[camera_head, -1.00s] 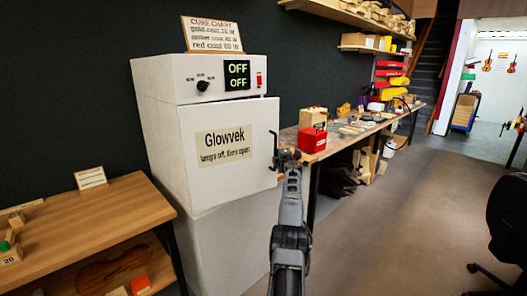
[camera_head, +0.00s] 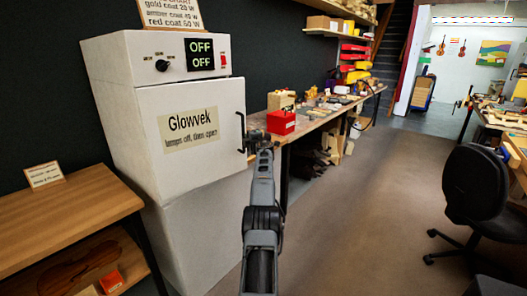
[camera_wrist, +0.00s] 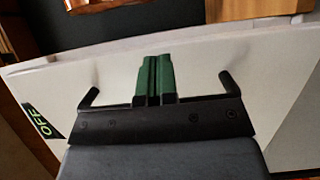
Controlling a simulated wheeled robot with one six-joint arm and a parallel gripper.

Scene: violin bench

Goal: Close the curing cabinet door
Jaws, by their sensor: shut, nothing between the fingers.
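The curing cabinet (camera_head: 107,85) is a tall white box marked Glowvek, with a panel reading OFF twice. Its white door (camera_head: 190,105) sits near the front, its right edge jutting slightly past the panel, so it looks slightly ajar; the exact gap is unclear. A dark vertical handle (camera_head: 240,128) is on the door's right side. My gripper (camera_head: 252,138) is at the handle, its fingertips hidden in the head view. Contact is unclear.
A wooden bench (camera_head: 70,218) with a small sign (camera_head: 45,175) stands left of the cabinet. A long workbench (camera_head: 320,115) with a red box (camera_head: 281,122) and tools runs behind my gripper. A black chair (camera_head: 478,190) stands at right. The floor between is clear.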

